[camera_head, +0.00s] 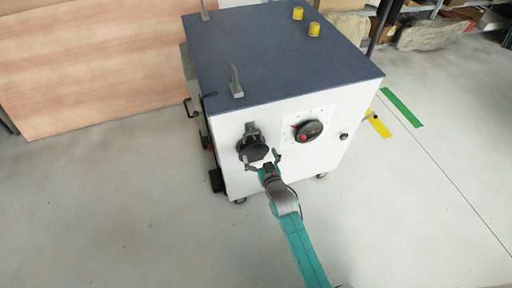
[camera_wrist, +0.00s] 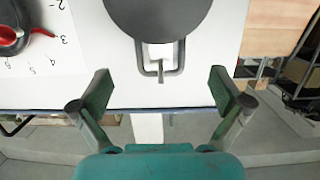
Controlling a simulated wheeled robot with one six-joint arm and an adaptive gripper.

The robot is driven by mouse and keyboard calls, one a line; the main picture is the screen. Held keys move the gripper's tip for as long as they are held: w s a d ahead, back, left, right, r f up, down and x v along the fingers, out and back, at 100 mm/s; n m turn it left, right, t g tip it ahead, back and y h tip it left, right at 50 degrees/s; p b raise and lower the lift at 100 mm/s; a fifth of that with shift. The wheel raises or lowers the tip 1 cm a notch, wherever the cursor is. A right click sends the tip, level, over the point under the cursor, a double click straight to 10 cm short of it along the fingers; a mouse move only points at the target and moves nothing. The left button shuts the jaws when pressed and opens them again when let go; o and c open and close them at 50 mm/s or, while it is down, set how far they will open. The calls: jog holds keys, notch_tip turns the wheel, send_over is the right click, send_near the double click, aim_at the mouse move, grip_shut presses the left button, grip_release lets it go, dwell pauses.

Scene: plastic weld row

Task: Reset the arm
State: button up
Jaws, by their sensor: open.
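My gripper (camera_head: 263,164) is at the end of my teal arm, close to the front of a white cabinet with a dark top. In the wrist view my gripper (camera_wrist: 160,92) is open, its two fingers wide apart with nothing between them. A dark round disc (camera_head: 252,149) on the cabinet front is just beyond the fingertips. The disc also shows in the wrist view (camera_wrist: 158,16), with a grey bracket (camera_wrist: 161,68) beside it. I cannot tell from the head view whether the fingers touch anything.
A black dial with a red pointer (camera_head: 309,130) is on the cabinet front (camera_head: 290,165). Grey handles (camera_head: 236,82) and yellow knobs (camera_head: 314,29) stand on the top. A wooden panel (camera_head: 90,60) is at the left. The floor in front is clear.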

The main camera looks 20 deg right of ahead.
jog(key=shift+v, duration=2.35)
jog(key=s+f+v, duration=0.1)
jog(key=f+v, duration=0.1)
jog(key=v, duration=1)
jog(key=f+v, duration=0.3)
jog(key=v, duration=0.8)
jog(key=s+r, duration=0.7)
jog(key=s, duration=0.2)
jog(key=s+r, duration=0.7)
jog(key=s, duration=0.3)
jog(key=shift+s+g, duration=0.3)
jog(key=shift+g, duration=0.1)
